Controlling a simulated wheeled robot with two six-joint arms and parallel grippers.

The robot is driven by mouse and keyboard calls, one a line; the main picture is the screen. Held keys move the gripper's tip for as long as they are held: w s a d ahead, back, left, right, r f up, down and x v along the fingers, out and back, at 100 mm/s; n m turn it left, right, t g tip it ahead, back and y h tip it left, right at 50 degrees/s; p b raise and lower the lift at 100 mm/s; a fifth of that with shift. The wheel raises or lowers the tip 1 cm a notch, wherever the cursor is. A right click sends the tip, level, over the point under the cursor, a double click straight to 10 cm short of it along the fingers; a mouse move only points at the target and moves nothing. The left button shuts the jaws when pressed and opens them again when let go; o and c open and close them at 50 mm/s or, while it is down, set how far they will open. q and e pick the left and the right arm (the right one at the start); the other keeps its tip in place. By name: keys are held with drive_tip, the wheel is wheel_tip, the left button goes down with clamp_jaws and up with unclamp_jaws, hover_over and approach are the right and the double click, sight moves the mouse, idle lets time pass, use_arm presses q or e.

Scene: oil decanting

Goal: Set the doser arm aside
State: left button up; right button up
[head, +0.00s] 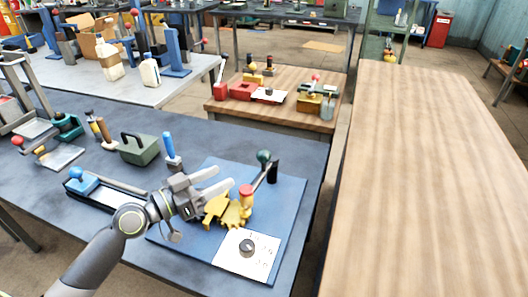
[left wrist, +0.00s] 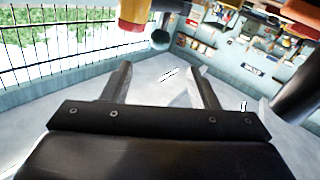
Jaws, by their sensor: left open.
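A grey lever with a dark green ball (head: 264,157), which looks like the doser arm, rises at a slant behind a yellow doser body (head: 232,214) on a blue mat (head: 285,215). A red-capped yellow post (head: 246,194) stands at the body; a similar red and yellow part (left wrist: 133,14) shows at the top of the left wrist view. My left gripper (head: 224,180) is open and empty, its fingers pointing right, just left of the lever and above the body. Its two fingers also show apart in the left wrist view (left wrist: 161,85). My right gripper is not in view.
A black cylinder (head: 273,172) stands beside the lever. A white card (head: 262,262) with a dark knob lies at the mat's front. A blue-handled tool (head: 170,145) and a green box (head: 139,150) stand to the left. A bare wooden table (head: 420,180) is at right.

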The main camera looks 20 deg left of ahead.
sight(258, 159)
use_arm(q)
drive_tip(key=p+x, duration=0.4)
drive_tip(key=x, duration=1)
drive_tip(key=shift+f, duration=0.1)
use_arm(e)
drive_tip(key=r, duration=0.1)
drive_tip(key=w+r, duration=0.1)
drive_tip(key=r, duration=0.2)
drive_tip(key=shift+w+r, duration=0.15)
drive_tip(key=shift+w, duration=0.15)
use_arm(q)
clamp_jaws()
